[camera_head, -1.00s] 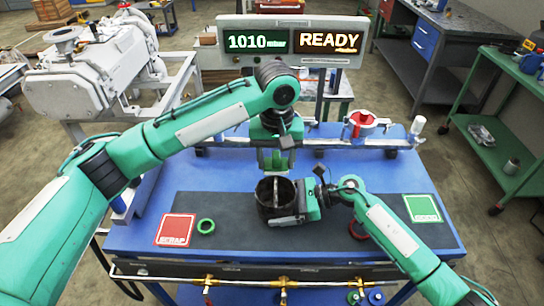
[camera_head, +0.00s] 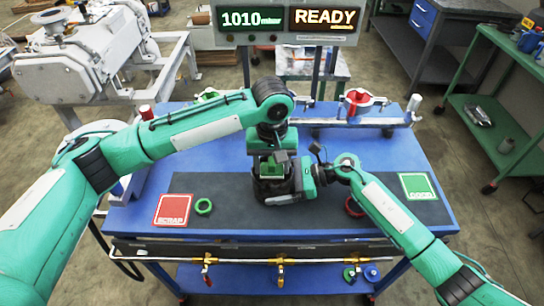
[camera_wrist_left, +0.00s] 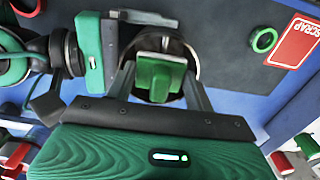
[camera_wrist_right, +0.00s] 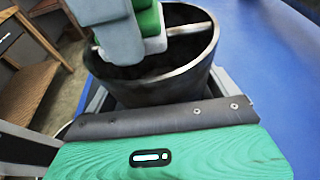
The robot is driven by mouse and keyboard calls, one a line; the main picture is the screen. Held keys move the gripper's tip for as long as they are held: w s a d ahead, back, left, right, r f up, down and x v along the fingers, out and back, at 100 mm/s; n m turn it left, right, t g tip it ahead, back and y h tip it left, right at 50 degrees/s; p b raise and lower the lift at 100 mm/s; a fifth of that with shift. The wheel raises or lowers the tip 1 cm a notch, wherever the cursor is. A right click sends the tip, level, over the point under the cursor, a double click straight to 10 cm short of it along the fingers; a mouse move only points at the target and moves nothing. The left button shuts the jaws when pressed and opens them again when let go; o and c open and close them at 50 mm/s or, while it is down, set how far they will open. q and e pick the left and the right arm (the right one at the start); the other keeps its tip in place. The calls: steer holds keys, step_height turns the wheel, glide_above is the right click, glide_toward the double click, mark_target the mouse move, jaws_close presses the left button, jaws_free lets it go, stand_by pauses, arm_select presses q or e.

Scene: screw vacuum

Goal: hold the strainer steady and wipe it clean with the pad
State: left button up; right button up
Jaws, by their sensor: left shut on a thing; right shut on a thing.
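The strainer is a dark metal cup with a bar across its mouth, seen in the right wrist view (camera_wrist_right: 180,80); it stands on the dark mat (camera_head: 330,184). My right gripper (camera_head: 296,186) is shut on the strainer from the right side. My left gripper (camera_wrist_left: 160,85) is above the strainer, pointing down, shut on the green pad (camera_wrist_left: 158,75). In the right wrist view the pad (camera_wrist_right: 148,20) is at the strainer's mouth, its lower end inside the rim. Whether it touches the inner wall cannot be told.
A red SCRAP plate (camera_head: 173,210) and a green ring (camera_head: 204,206) lie on the left. A green GOOD plate (camera_head: 418,187) lies on the right. A red ring (camera_head: 355,207) is partly hidden by my right arm. A rail with a red clamp (camera_head: 358,99) runs along the back.

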arm_select(q)
steer(key=shift+w, duration=0.95)
steer(key=shift+s, duration=1)
steer(key=shift+w, duration=1.15)
steer(key=shift+s, duration=1.3)
steer(key=w, duration=0.2)
steer(key=shift+w, duration=0.3)
steer(key=shift+s, duration=1.25)
steer(key=shift+w, duration=1.1)
steer(key=shift+w+r, duration=0.15)
step_height(320, 180, up, 8)
arm_select(e)
steer(key=o, duration=0.5)
